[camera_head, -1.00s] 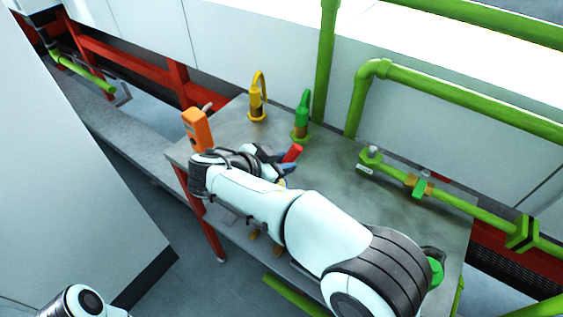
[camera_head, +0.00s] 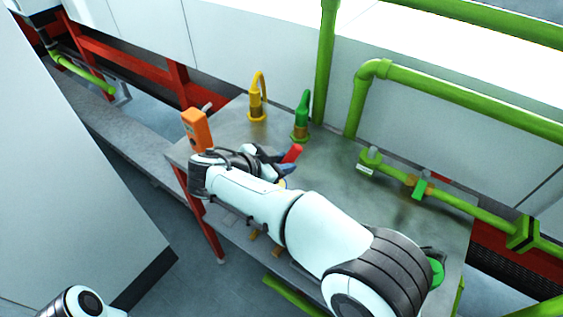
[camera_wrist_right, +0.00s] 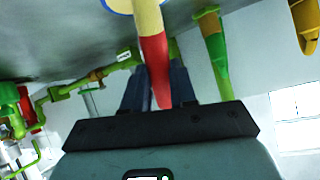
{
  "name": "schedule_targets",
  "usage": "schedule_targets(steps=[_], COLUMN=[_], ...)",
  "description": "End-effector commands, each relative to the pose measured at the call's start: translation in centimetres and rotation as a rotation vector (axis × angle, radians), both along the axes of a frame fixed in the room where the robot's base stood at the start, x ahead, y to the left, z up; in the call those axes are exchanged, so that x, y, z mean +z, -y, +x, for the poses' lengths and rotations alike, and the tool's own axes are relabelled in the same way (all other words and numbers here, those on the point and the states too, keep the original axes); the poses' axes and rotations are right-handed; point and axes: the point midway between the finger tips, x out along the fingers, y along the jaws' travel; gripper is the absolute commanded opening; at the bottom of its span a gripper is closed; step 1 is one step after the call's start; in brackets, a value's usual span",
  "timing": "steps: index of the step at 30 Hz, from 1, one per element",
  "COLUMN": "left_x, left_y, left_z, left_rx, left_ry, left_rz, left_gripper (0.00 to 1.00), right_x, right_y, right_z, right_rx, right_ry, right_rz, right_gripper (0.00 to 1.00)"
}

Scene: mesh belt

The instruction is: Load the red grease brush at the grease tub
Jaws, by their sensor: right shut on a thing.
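The red grease brush shows its red handle (camera_head: 293,152) above my right gripper (camera_head: 280,161), over the table's left part. In the right wrist view the red handle (camera_wrist_right: 154,62) lies between the two dark fingers (camera_wrist_right: 158,86), which are shut on it. A cream shaft runs from the handle to a yellow and blue round thing at the top edge, likely the grease tub (camera_wrist_right: 122,4). A small bit of it shows beside my forearm in the head view (camera_head: 282,184); the rest is hidden. Whether the brush touches it, I cannot tell. My left gripper is out of view.
An orange box (camera_head: 195,130) stands at the table's left corner. A yellow hooked fitting (camera_head: 257,98) and a green fitting (camera_head: 301,118) stand behind my gripper. A green pipe with a valve (camera_head: 420,188) crosses the right side. The table's middle (camera_head: 335,165) is clear.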

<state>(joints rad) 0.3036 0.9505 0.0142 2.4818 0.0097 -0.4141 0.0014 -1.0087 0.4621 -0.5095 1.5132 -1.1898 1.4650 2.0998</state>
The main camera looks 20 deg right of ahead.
Motion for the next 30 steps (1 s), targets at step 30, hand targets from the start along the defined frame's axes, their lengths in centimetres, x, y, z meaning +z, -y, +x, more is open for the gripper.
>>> schedule_targets(steps=[30], left_x=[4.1], left_y=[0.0], left_z=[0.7], left_rx=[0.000], left_ry=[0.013], left_rz=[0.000], left_gripper=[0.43], right_x=[7.0], right_y=[0.0], right_z=[0.0], right_rx=[0.000], right_ry=[0.000], right_rz=[0.000], right_gripper=[0.00])
